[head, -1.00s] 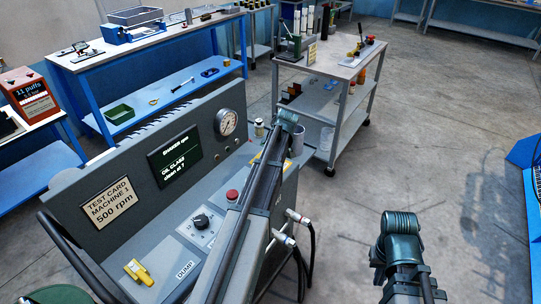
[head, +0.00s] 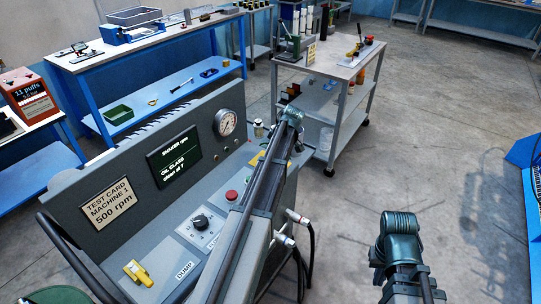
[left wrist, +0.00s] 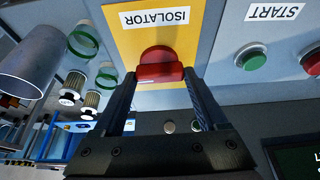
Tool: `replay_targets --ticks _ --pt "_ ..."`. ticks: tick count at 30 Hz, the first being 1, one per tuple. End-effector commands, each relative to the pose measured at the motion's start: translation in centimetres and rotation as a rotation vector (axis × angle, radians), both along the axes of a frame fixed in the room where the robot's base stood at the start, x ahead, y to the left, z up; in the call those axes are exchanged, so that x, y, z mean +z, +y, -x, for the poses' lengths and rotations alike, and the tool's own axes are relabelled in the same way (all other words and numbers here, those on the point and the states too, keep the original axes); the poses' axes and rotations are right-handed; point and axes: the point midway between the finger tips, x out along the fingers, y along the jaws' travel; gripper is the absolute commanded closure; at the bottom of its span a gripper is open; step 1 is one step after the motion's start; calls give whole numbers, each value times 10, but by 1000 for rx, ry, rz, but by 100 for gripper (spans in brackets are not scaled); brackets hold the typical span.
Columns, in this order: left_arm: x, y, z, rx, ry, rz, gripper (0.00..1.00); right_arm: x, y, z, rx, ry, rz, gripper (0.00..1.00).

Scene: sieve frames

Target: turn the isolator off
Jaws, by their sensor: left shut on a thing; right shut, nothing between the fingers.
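The isolator is a red handle (left wrist: 160,66) on a yellow plate (left wrist: 200,15), marked ISOLATOR, upside down in the left wrist view. My left gripper (left wrist: 161,80) has one finger at each end of the handle and is shut on it. In the head view part of the yellow plate (head: 256,159) shows beside my left arm; the handle and left fingers are hidden there. My right gripper (head: 400,224) is over the floor at the lower right, apart from the machine; its fingers are hard to make out.
The grey machine panel carries a green START button (left wrist: 251,58), a red button (head: 231,195), a black knob (head: 200,222), a gauge (head: 226,123) and a yellow lever (head: 138,271). A grey trolley (head: 327,67) stands behind.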

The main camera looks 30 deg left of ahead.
Motion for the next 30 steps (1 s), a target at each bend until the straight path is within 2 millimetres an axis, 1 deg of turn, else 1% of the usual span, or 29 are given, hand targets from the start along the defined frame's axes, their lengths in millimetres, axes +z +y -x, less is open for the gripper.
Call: replay_targets --ticks 5,6,10,17,22,26,30 --pt "0 0 0 3 0 2 81 0 0 0 0 0 0 100" --pt "0 0 0 3 -1 2 23 0 0 0 0 0 0 100" --pt "0 0 0 2 -1 2 0 0 0 0 0 0 0 100" --pt "0 0 0 1 0 1 0 0 0 0 0 0 0 100" --pt "4 -2 0 0 0 1 0 5 0 0 0 0 0 100" --pt "14 -5 0 -1 0 1 0 14 0 0 0 0 0 100" --pt "30 -11 1 -2 0 1 0 30 0 0 0 0 0 100"
